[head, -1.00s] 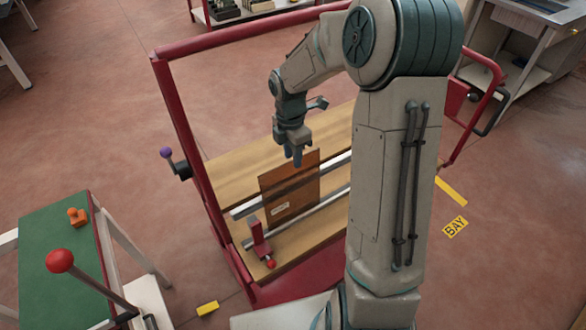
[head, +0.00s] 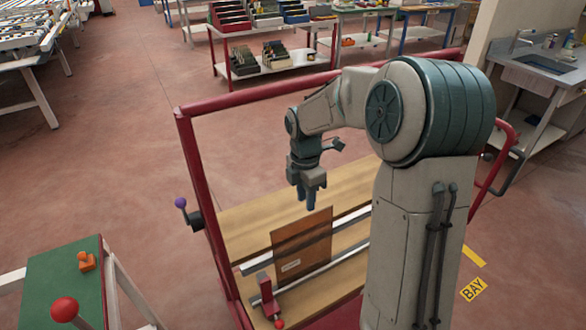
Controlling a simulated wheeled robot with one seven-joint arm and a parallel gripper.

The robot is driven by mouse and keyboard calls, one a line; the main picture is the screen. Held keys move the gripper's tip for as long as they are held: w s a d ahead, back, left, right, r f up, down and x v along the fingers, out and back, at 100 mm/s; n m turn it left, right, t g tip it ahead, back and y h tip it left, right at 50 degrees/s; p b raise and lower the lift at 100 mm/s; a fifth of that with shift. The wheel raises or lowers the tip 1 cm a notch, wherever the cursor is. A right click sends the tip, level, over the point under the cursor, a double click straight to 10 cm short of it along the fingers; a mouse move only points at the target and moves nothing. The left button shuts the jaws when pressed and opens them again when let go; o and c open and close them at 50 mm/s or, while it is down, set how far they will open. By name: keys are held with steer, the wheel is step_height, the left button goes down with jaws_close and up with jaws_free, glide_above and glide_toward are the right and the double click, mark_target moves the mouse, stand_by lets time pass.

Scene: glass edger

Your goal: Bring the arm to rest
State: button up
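My arm reaches out over a red-framed cart (head: 190,160) with a wooden deck (head: 250,213). My gripper (head: 311,207) points down, its fingertips close to the top edge of a brown panel (head: 302,245) in the picture. I cannot tell how far apart they are in depth. The fingers look close together, but their gap is too small to judge. The panel stands upright on the deck by metal rails (head: 350,220), with a small pale label on its face. Nothing is seen hanging from the gripper.
A red clamp (head: 267,297) sits at the near end of the rails. A green-topped table (head: 62,280) with an orange object (head: 87,261) and a red-knobbed lever (head: 64,309) is at left. Shelving (head: 270,62) and a sink counter (head: 548,70) stand behind. Open floor lies left of the cart.

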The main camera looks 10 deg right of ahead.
steer(key=s+r+m+t, duration=0.2)
steer(key=s+r+m, duration=0.2)
steer(key=s+m, duration=0.6)
steer(key=s+r+m+t, duration=0.1)
steer(key=s+r+m, duration=0.3)
steer(key=s+m, duration=0.7)
steer(key=shift+s+m+t, duration=0.3)
steer(key=shift+s+t, duration=0.05)
steer(key=shift+t, duration=0.05)
